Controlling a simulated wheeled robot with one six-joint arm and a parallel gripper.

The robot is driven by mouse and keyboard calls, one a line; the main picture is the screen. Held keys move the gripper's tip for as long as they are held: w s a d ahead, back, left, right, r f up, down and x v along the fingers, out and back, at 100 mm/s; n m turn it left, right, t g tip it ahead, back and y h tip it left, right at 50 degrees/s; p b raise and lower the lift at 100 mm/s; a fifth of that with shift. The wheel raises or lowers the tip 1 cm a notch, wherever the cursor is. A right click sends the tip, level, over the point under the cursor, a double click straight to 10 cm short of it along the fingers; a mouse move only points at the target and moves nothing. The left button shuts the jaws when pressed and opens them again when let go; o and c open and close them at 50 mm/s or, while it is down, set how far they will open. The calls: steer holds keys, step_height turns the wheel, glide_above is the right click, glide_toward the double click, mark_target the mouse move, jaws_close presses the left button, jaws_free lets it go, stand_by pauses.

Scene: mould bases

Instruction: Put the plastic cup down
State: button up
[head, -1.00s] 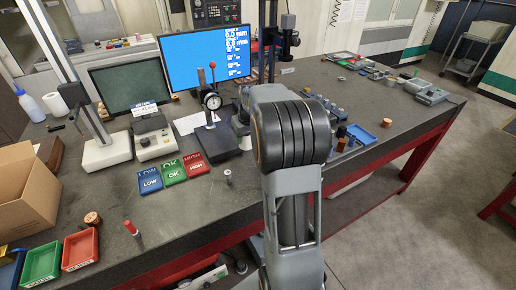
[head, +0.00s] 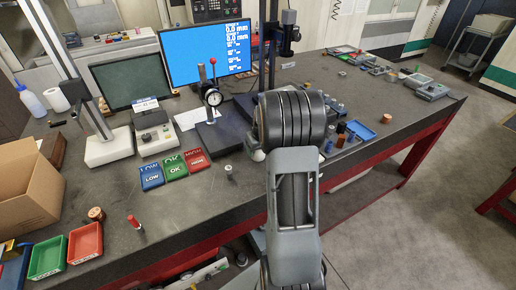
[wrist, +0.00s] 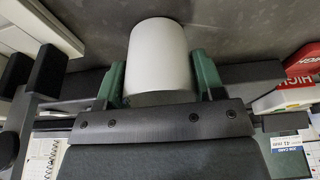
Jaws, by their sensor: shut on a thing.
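The plastic cup (wrist: 158,45) shows in the wrist view as a plain white cylinder. My gripper (wrist: 160,72) is shut on it, with one green finger on each side. A dark grey surface lies behind the cup; I cannot tell whether the cup touches it. In the head view my arm hides the gripper and the cup.
On the bench (head: 330,80) stand a dial gauge stand (head: 212,100), a monitor (head: 205,55) and blue, green and red trays (head: 175,168). A small metal cylinder (head: 230,172) stands near them. A cardboard box (head: 25,190) is at left. The right rear holds several parts.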

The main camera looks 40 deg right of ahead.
steer(key=shift+f, duration=0.1)
steer(key=shift+f, duration=0.15)
steer(key=o, duration=0.9)
steer(key=shift+r, duration=0.35)
steer(key=b+v, duration=0.1)
steer(key=v, duration=1)
steer(key=s+a+r, duration=0.2)
steer(key=s+a, duration=0.1)
steer(key=a, duration=0.3)
steer(key=s+a+r, duration=0.2)
steer(key=a, duration=0.5)
steer(key=s+a+f+n+t, duration=0.1)
steer(key=s+a+f, duration=0.1)
steer(key=s+a, duration=0.7)
steer(key=shift+s+a+f+n, duration=0.3)
steer(key=shift+s+a, duration=0.1)
steer(key=shift+s, duration=0.4)
